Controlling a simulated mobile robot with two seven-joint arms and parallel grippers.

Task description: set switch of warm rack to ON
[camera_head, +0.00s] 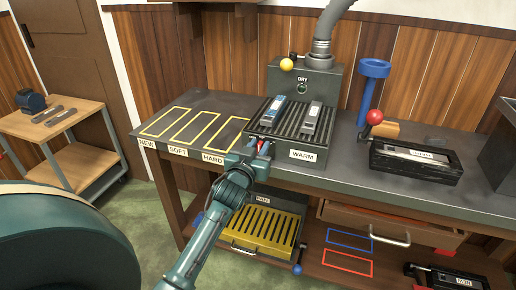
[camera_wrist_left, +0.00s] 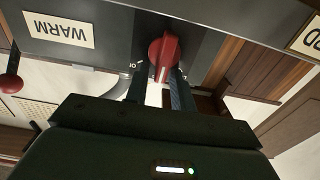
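The warm rack (camera_head: 280,143) is a dark grey box with a ribbed top and a white WARM label on its front. Its switch is a red knob at the front's left end, mostly hidden behind my gripper in the head view. In the left wrist view, the red switch (camera_wrist_left: 163,55) shows large, with a pale mark on it and small print beside it. My left gripper (camera_head: 260,153) is at the switch. In the wrist view its fingers (camera_wrist_left: 160,85) are apart, one on each side of the knob; contact is unclear. My right gripper is not in view.
Two metal bars (camera_head: 272,109) lie on the rack. Yellow-outlined spaces (camera_head: 193,128) lie left on the bench. A black box (camera_head: 415,163) with a red ball handle (camera_head: 375,117) stands right. A yellow slatted pan (camera_head: 262,230) is below; a wooden cart (camera_head: 60,140) stands left.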

